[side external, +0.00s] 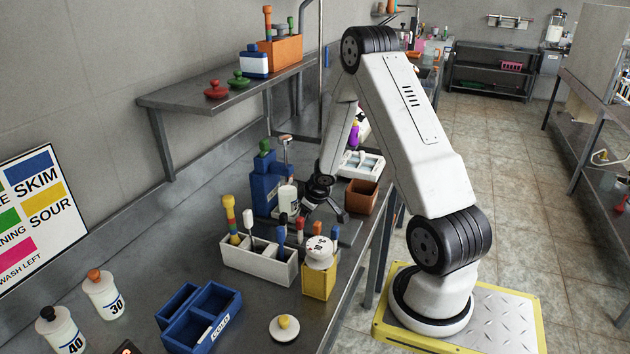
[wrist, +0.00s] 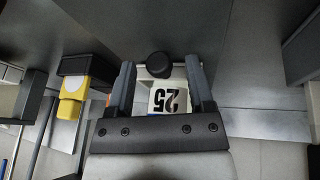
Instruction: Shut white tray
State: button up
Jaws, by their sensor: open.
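Two white trays show in the side view. One is a long open white tray (side external: 262,268) in the middle of the bench, with compartments holding several coloured-handled tools. The other is a smaller white tray (side external: 347,170) farther back, with open compartments; I cannot tell which one is meant. My gripper (side external: 305,207) is low over the bench, behind the long tray and in front of the smaller one. In the wrist view my gripper (wrist: 160,76) is open. A white bottle marked 25 (wrist: 168,101) with a black cap shows between the fingers; contact is not clear.
A blue container (side external: 264,187) stands against the wall side. A brown box (side external: 360,196) and a yellow box (side external: 319,283) stand near the front edge. A blue two-part tray (side external: 201,318), white bottles (side external: 104,295) and a round lid (side external: 285,328) are nearer. A shelf (side external: 230,84) overhangs.

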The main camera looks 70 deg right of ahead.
jog(key=shift+s+r, duration=0.1)
jog(key=shift+r, duration=0.1)
jog(key=v, duration=0.7)
dwell(1.3)
jog(key=shift+a+r, duration=0.1)
jog(key=shift+r, duration=0.05)
dwell(0.4)
jog(key=w+a+r+n+t, duration=0.2)
jog(key=w+a+r, duration=0.5)
jog(key=a, duration=0.3)
jog(key=w+a+r+n+t, duration=0.2)
jog(key=w+a+r, duration=0.5)
jog(key=a, duration=0.3)
jog(key=s+a+f+m+g+y, duration=0.1)
jog(key=s+a+f, duration=0.3)
jog(key=s, duration=0.5)
jog(key=s+a+f+m+g+y, duration=0.1)
jog(key=s+a+f+g, duration=0.3)
jog(key=s, duration=0.5)
jog(key=shift+g, duration=0.3)
